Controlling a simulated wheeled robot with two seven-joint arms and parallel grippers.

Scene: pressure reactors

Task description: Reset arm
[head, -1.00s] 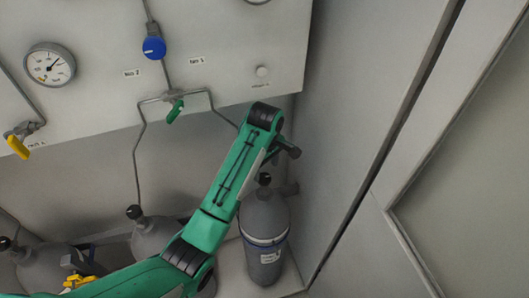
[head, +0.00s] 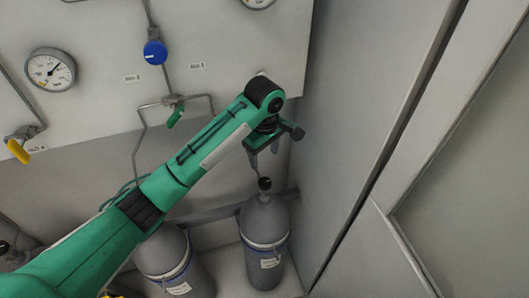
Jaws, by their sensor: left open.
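My left arm reaches in from the lower left, green with black joints, across the middle of the head view. My left gripper (head: 264,160) hangs below the wrist at the arm's end, with its fingers pointing down. It is open and I see nothing between its fingers. It is just above the black valve knob of the right grey gas cylinder (head: 264,217) in the picture; I cannot tell whether they touch. My right gripper is not in view.
A wall panel carries a round gauge (head: 51,69), a blue knob (head: 155,52), a green valve handle (head: 176,117) and a yellow valve handle (head: 18,151). Another grey cylinder (head: 172,262) stands partly behind my arm. A side wall (head: 345,110) closes the right.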

